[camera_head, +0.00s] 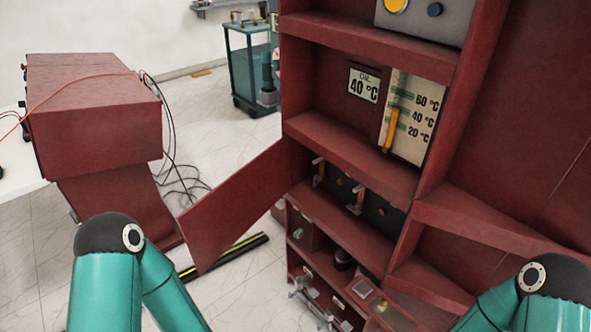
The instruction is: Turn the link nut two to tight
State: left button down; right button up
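A red cabinet stands at centre right. In its dark lower compartment (372,212) two upright copper-coloured links with pale cross pieces show: a left link (319,173) and a right link (357,202). Small brass-coloured round parts sit on the dark back panel near them. I cannot tell which part is link nut two or how tight it is. My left arm (120,270) is at the lower left and my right arm (545,290) at the lower right. Both grippers are outside the picture.
An open red door (235,205) sticks out left of the compartment. Above it are an oil sign reading 40 °C (363,87) and a temperature scale (413,115). Lower shelves hold small fittings. A red box (95,105) with cables stands left, and a teal cart (250,65) behind.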

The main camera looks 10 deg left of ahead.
aim_at(316, 179)
jog(key=u, duration=0.35)
jog(key=i, duration=0.7)
jog(key=u, duration=0.6)
jog(key=k, duration=0.75)
jog(key=u, duration=0.2)
jog(key=i, duration=0.6)
jog(key=z, duration=0.05)
